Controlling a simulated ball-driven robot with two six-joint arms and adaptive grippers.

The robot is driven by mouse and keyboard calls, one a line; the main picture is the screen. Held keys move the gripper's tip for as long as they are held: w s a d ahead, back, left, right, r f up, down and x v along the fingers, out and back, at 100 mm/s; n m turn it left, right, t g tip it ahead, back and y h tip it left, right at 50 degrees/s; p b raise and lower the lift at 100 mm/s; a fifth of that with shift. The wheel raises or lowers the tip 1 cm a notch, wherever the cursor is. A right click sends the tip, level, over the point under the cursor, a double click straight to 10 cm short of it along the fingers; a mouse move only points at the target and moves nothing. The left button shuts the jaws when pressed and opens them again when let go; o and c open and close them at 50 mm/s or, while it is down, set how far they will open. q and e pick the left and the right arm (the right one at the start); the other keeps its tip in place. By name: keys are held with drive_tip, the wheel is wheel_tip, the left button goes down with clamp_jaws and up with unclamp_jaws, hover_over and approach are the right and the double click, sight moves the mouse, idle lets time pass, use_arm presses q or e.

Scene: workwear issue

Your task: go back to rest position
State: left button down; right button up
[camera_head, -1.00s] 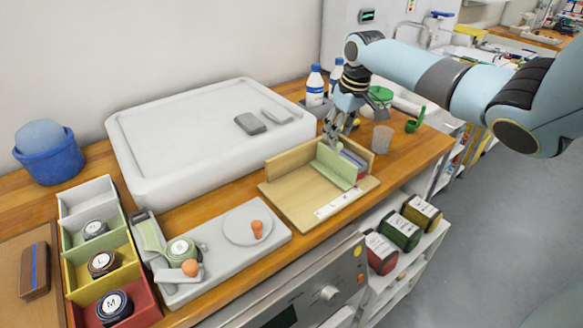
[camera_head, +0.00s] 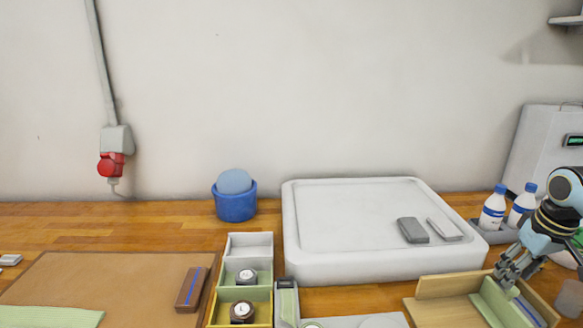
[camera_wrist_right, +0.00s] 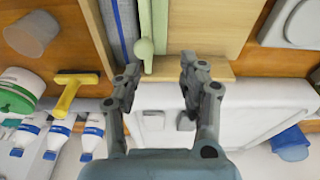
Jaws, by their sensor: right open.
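My right gripper (camera_head: 510,268) is at the right edge of the head view, above the wooden tray (camera_head: 452,287) with the pale green divider (camera_head: 497,303). In the right wrist view the same gripper (camera_wrist_right: 160,78) has its two fingers spread apart with nothing between them. The green divider's rounded knob (camera_wrist_right: 144,47) shows just ahead of the fingertips; I cannot tell whether they touch it. My left gripper is not in view.
A white raised slab (camera_head: 340,225) stands behind the tray, with two grey blocks on it. White bottles (camera_head: 493,208) stand close to my right arm. A sorting box (camera_head: 249,245), blue tub (camera_head: 236,203) and brown mat (camera_head: 130,285) are to the left.

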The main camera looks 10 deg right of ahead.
drive_tip(key=s+a+f+n, duration=0.1)
drive_tip(key=s+a+f, duration=0.1)
drive_tip(key=s+a, duration=0.45)
drive_tip(key=s+a+f+n, duration=0.2)
drive_tip(key=s+a, duration=0.1)
drive_tip(key=a, duration=0.6)
drive_tip(key=s+a+r+m+t, duration=0.1)
drive_tip(key=s+a+r, duration=0.4)
drive_tip(key=s, duration=0.2)
drive_tip(key=s+a+r+t, duration=0.1)
drive_tip(key=s+a+r, duration=0.35)
drive_tip(key=s, duration=0.25)
wheel_tip(320, 180, down, 42)
drive_tip(key=s+d+g+b, duration=0.2)
drive_tip(key=b, duration=1.2)
drive_tip(key=s+f+b, duration=0.5)
drive_tip(key=s+f, duration=0.4)
drive_tip(key=f, duration=0.4)
drive_tip(key=s+f+g+b, duration=0.1)
drive_tip(key=s+f+b, duration=0.4)
drive_tip(key=s+f, duration=0.4)
wheel_tip(320, 180, down, 4)
drive_tip(key=shift+s+d+r+m, duration=0.1)
drive_tip(key=shift+s+d+m, duration=0.1)
drive_tip(key=shift+d+m, duration=0.25)
